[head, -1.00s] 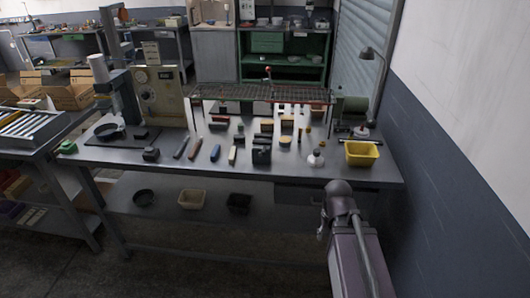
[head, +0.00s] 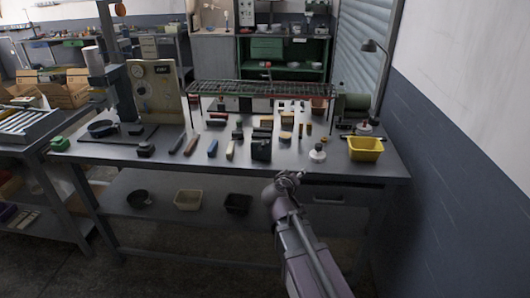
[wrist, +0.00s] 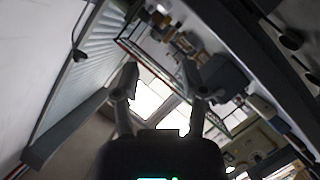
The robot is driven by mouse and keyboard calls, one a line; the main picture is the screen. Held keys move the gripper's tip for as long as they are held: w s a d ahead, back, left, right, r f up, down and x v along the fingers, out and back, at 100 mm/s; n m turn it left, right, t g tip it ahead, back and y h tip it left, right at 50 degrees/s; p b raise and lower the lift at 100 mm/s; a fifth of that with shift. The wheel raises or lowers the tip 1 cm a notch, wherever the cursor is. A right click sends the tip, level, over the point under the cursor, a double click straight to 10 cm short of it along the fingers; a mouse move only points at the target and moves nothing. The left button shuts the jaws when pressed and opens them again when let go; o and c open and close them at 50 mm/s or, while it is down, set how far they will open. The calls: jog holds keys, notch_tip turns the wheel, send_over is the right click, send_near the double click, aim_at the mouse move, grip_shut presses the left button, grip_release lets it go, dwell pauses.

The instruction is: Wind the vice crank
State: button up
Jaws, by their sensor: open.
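A dark, block-shaped thing (head: 261,150) stands at the front edge of the grey workbench (head: 200,165), near its middle. It may be the vice, but it is too small to be sure and I cannot make out a crank on it. My gripper (head: 286,180) is in front of the bench, to the right of and nearer than the dark block, apart from it. In the wrist view my gripper (wrist: 162,85) has its two fingers spread with nothing between them. A dark box-like shape (wrist: 225,75) shows beside the right finger there.
A yellow bin (head: 365,149) and a small white-topped bottle (head: 318,153) stand right of the block. Tools lie to its left, including a blue-handled one (head: 213,148). A raised rack (head: 260,90) spans the back. A wall (head: 460,110) closes the right side.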

jog(key=w+a+r+n+t+y+b, duration=0.1)
jog(key=a+n+t+y, duration=0.3)
jog(key=a, duration=0.8)
jog(key=shift+w+a+r+n+t+y+b, duration=0.35)
jog(key=shift+r+n+y+b, duration=0.3)
jog(key=shift+n, duration=0.35)
jog(key=shift+w, duration=0.15)
